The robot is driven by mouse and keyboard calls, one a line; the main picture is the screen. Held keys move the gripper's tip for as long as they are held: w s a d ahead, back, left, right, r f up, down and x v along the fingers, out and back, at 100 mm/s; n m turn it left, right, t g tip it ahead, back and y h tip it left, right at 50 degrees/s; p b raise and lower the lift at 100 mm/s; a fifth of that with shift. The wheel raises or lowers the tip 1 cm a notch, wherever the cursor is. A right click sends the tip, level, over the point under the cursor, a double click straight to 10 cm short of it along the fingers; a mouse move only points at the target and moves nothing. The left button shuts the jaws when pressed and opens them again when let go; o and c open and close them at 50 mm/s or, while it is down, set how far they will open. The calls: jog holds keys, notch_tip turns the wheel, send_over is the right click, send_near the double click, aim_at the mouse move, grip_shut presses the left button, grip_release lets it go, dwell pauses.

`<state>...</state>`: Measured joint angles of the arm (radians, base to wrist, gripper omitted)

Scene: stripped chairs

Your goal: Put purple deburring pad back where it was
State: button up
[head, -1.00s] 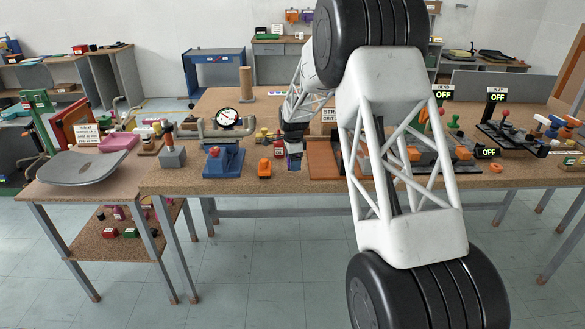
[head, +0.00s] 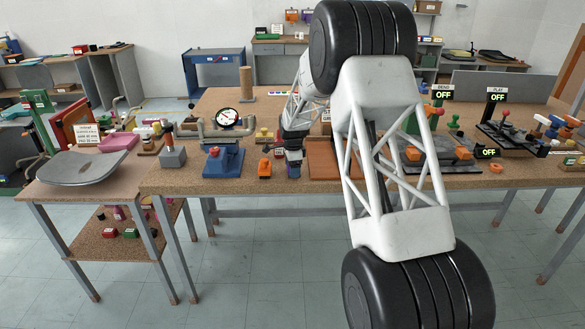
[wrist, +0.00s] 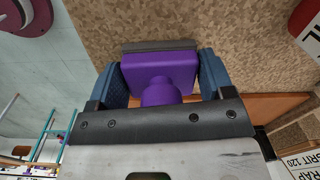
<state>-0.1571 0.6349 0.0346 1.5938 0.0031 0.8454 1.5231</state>
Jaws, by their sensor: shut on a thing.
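The purple deburring pad (wrist: 160,75) is between the two blue fingers of my gripper (wrist: 164,78) in the wrist view. Its purple body and round knob face the camera, and a grey layer shows along its far edge. My gripper is shut on it. In the head view, my gripper (head: 294,169) is over the front part of the brown speckled table (head: 330,186), just left of an orange-brown tray (head: 320,160). I cannot tell whether the pad touches the table.
An orange object (head: 265,169) and a blue fixture (head: 223,161) stand left of my gripper. A red object (head: 279,151) is close by on its left. Machines with OFF signs (head: 489,153) stand to the right. The table's front edge is near.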

jog(key=shift+f, duration=0.1)
jog(key=o, duration=1.2)
jog(key=r, duration=1.2)
jog(key=shift+s+r, duration=0.1)
jog(key=shift+s, duration=0.1)
